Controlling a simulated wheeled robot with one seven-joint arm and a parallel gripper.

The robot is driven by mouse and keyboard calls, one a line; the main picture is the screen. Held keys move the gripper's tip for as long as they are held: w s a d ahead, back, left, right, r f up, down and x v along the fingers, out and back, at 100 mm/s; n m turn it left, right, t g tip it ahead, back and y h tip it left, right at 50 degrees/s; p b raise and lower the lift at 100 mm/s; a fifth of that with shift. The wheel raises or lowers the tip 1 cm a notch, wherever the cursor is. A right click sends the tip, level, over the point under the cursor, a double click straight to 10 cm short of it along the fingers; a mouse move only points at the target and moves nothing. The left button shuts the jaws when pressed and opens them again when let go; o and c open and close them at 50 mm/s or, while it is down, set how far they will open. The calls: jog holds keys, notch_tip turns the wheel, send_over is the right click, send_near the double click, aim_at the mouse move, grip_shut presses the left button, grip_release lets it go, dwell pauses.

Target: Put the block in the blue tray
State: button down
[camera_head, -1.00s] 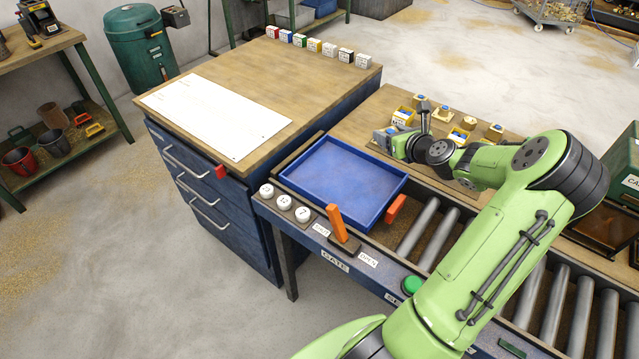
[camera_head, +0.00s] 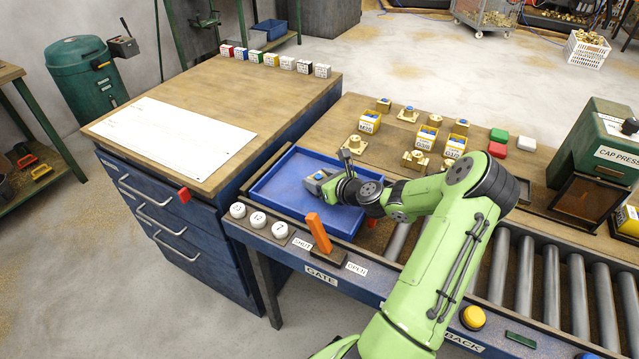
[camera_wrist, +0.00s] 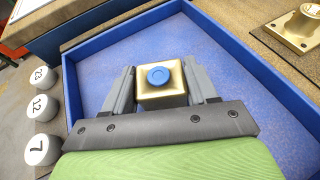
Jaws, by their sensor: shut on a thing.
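The block, a brass piece with a round blue cap on top (camera_wrist: 161,84), is between the two grey fingers of my gripper (camera_wrist: 162,90) in the wrist view. My gripper is shut on it. In the head view my gripper (camera_head: 318,182) is over the blue tray (camera_head: 275,190), inside its outline. The wrist view shows the tray's floor and walls (camera_wrist: 240,60) around the block. I cannot tell whether the block touches the tray floor. In the head view the gripper largely hides the block.
An orange gate lever (camera_head: 318,232) and white numbered knobs (camera_head: 257,221) stand at the tray's near side. Steel rollers (camera_head: 520,275) lie to the right. Several brass pieces and yellow labelled bins (camera_head: 369,122) stand on the wooden bench behind. The cabinet top with a white sheet (camera_head: 170,132) is left.

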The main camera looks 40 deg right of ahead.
jog(key=shift+r, duration=0.2)
jog(key=shift+c, duration=1.6)
grip_release()
jog(key=shift+f, duration=0.15)
jog(key=shift+s, duration=0.15)
jog(key=p+v, duration=0.1)
jog(key=v, duration=0.3)
jog(key=p+v, duration=0.1)
jog(key=v, duration=0.6)
jog(key=shift+s+r+p, duration=0.25)
jog(key=shift+r+p, duration=0.15)
jog(key=shift+s, duration=0.1)
